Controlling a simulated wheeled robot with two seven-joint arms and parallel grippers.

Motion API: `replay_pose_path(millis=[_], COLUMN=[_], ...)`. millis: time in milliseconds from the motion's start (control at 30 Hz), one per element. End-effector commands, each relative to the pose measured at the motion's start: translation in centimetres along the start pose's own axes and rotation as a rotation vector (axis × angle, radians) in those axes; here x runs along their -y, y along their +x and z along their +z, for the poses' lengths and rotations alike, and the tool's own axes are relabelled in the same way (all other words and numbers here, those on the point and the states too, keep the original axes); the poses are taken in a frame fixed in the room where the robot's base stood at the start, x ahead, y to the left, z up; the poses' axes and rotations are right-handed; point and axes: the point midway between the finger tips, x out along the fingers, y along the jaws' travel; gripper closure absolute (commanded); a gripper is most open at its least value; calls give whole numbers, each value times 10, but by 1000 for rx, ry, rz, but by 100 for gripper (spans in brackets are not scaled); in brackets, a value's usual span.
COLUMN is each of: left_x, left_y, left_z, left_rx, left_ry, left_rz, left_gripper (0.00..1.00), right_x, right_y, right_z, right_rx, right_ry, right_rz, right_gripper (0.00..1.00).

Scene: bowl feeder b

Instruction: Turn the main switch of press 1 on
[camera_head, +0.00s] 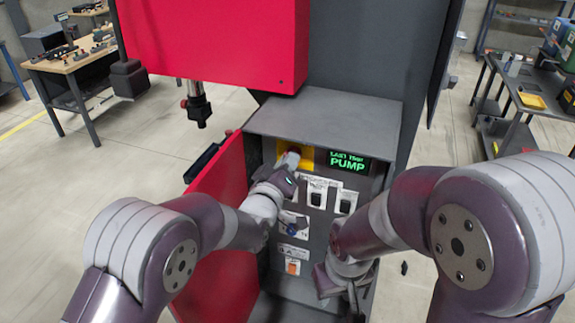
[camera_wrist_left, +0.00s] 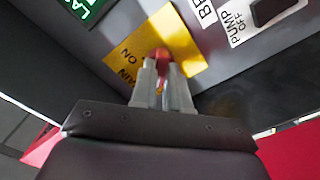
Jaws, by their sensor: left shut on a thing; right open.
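The main switch has a red handle (camera_wrist_left: 161,56) on a yellow plate (camera_wrist_left: 188,43) marked ON in the left wrist view. In the head view the yellow plate (camera_head: 307,157) sits at the top left of the open control box. My left gripper (camera_wrist_left: 163,82) is shut on the red handle, a finger on each side. The fingers hide much of the handle, and I cannot tell its exact angle. My left gripper (camera_head: 289,160) also shows at the plate in the head view. My right gripper (camera_head: 345,298) is low at the box's right side, open and partly hidden.
A green-lit display (camera_head: 348,161) reads LAST TRIP PUMP. Labelled black switches (camera_head: 317,192) and an orange-red switch (camera_head: 293,267) sit lower on the panel. The red box door (camera_head: 222,185) stands open at left. A workbench (camera_head: 72,62) and a dark shelf table (camera_head: 515,85) stand farther back.

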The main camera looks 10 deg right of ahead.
Motion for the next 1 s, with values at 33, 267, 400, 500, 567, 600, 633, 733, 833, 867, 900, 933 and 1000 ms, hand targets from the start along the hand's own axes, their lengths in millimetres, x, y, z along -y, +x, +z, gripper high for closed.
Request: replay_pose_path(millis=[33, 267, 400, 500, 567, 600, 633, 733, 833, 867, 900, 933, 1000], left_x=[4, 6, 6, 6, 5, 5, 5, 5, 4, 4, 4, 4, 4], left_y=[0, 0, 0, 0, 0, 0, 0, 0, 0, 0, 0, 0, 0], left_z=[4, 7, 7, 7, 7, 7, 7, 7, 7, 7, 7, 7, 7], left_rx=[-2, -3, -3, -3, -3, -3, -2, -1, -2, -1, -1, 0, -1], left_ry=[19, 180, 311, 406, 464, 502, 530, 625, 720, 749, 787, 815, 882], left_rz=[1, 1, 2, 1, 1, 2, 1, 1, 1, 0, 0, 0, 0], left_gripper=[100, 100, 100, 100, 100, 100, 100, 100, 100, 100, 100, 100, 100], right_x=[0, 0, 0, 0, 0, 0, 0, 0, 0, 0, 0, 0, 0], right_y=[10, 46, 71, 88, 98, 104, 109, 124, 138, 142, 147, 151, 159], right_z=[1, 6, 9, 11, 12, 12, 13, 15, 16, 17, 18, 18, 19], right_rx=[0, 0, 0, 0, 0, 0, 0, 0, 0, 0, 0, 0, 0], right_ry=[0, 0, 0, 0, 0, 0, 0, 0, 0, 0, 0, 0, 0], right_rz=[0, 0, 0, 0, 0, 0, 0, 0, 0, 0, 0, 0, 0], right_gripper=[57, 57, 57, 57, 57, 57, 57, 57, 57, 57, 57, 57, 57])
